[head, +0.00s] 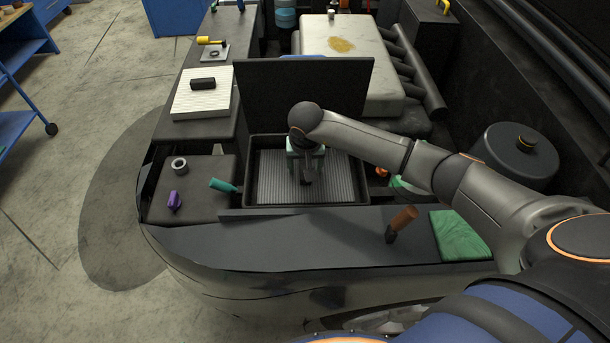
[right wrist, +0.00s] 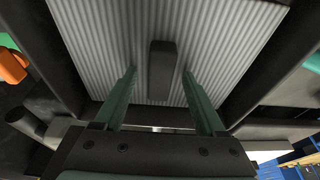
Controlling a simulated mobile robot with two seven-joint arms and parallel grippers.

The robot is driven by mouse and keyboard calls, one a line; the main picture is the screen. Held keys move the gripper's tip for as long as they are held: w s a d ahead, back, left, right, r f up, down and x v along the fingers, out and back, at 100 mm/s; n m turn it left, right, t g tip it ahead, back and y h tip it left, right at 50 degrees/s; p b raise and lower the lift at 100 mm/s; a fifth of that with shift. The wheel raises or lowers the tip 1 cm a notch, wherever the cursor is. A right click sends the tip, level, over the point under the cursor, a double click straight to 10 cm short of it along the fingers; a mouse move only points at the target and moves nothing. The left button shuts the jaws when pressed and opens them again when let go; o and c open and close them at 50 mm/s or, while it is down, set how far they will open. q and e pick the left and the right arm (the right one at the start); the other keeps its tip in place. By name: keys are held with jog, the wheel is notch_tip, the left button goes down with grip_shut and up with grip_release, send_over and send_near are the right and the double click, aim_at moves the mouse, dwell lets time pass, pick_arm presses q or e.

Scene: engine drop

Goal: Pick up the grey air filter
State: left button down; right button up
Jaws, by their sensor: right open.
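The grey air filter (head: 335,190) is a ribbed panel lying in an open black box (head: 250,203) in the engine bay. It fills much of the right wrist view (right wrist: 95,45), with a dark upright handle (right wrist: 162,70) on it. My right gripper (head: 307,178) is over the filter in the head view. In the right wrist view its green fingers (right wrist: 159,73) are open, one on each side of the handle, with gaps between. Whether the fingertips reach the filter I cannot tell. My left gripper is not in view.
A black lid (head: 300,95) stands up behind the box. A white panel with a black handle (head: 190,104) lies at left. A teal handle (head: 222,185), a purple part (head: 174,202) and a brown-handled tool (head: 402,220) lie around the box. A green cloth (head: 460,235) is at right.

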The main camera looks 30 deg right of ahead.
grip_shut()
dwell(0.6)
dwell(0.8)
